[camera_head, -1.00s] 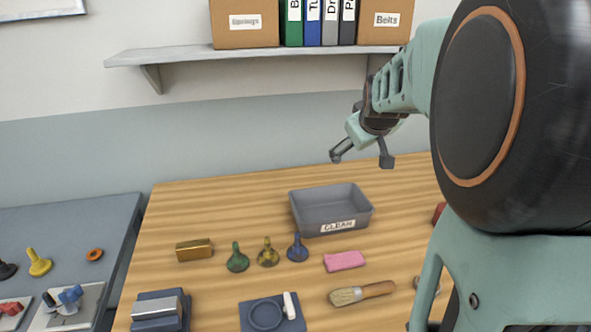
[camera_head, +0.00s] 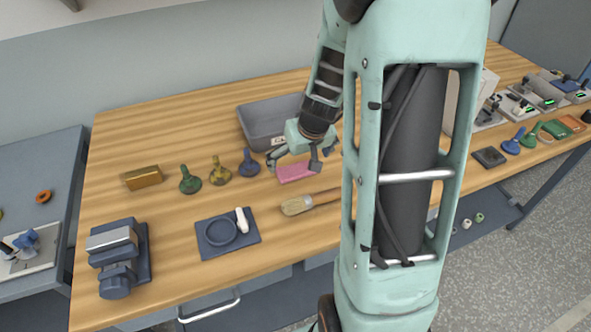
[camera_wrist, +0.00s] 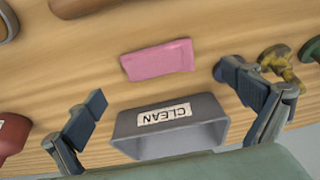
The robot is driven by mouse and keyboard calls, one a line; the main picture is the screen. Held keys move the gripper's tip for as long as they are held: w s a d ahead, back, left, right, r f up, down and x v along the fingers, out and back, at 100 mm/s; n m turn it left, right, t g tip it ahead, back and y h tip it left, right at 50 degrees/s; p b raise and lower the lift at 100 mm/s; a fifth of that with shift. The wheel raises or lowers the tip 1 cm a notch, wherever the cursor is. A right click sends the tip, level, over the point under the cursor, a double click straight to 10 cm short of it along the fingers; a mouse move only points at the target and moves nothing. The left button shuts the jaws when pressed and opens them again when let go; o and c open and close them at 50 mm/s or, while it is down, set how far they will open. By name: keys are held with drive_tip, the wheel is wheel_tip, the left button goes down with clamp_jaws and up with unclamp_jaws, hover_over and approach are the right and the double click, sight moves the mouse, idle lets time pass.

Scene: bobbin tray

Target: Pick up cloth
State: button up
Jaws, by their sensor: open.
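The pink folded cloth (camera_head: 296,171) lies flat on the wooden table, in front of the grey tray labelled CLEAN (camera_head: 256,124). In the wrist view the cloth (camera_wrist: 158,60) is fully visible, beyond the fingertips and roughly between them. The tray (camera_wrist: 190,137) shows nearer the gripper's base there. My gripper (camera_head: 295,160) is open and empty, with its fingers spread above the cloth area. In the wrist view my gripper's fingers (camera_wrist: 175,92) stand wide apart. In the head view they partly cover the cloth and tray.
A brush (camera_head: 308,202) lies just in front of the cloth. Blue (camera_head: 249,162), yellow (camera_head: 220,171) and green (camera_head: 190,180) bobbin-like pieces stand to the left. A brass block (camera_head: 142,177) and a dark blue mat with a dish (camera_head: 250,246) are farther left and forward.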

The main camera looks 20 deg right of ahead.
sight(296, 168)
drive_tip(key=shift+x, duration=2.7)
drive_tip(key=shift+w+d, duration=0.1)
drive_tip(key=shift+w, duration=0.05)
drive_tip(key=c, duration=1.1)
drive_tip(key=shift+r, duration=0.2)
